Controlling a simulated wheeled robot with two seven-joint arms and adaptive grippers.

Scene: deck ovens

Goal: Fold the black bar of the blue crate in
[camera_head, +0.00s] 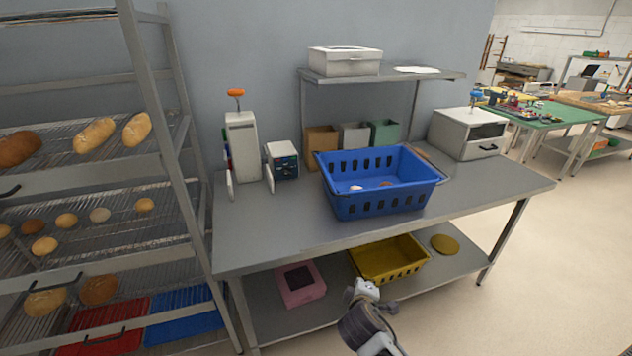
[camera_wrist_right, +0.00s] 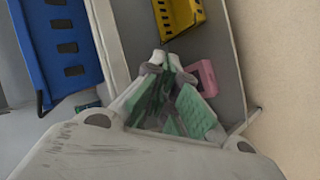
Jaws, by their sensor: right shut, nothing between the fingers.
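The blue crate (camera_head: 380,203) stands upright on the grey steel table, with slotted walls and a few small items inside. Part of it shows at the upper left of the right wrist view (camera_wrist_right: 62,68). A thin black bar (camera_wrist_right: 40,103) shows against the crate's end in that view; in the head view a thin dark line runs by the left end, too small to tell its exact pose. My right gripper (camera_head: 362,288) is shut and empty, in front of the table and below its top, apart from the crate. Its green-padded fingers (camera_wrist_right: 168,66) show up close. My left gripper is out of view.
The table's front edge (camera_head: 390,236) lies between my right gripper and the crate. A yellow crate (camera_head: 390,268) and pink box (camera_head: 300,284) sit on the lower shelf. A white oven-like box (camera_head: 462,137) stands right; a bread rack (camera_head: 168,140) stands left. The table's front left is clear.

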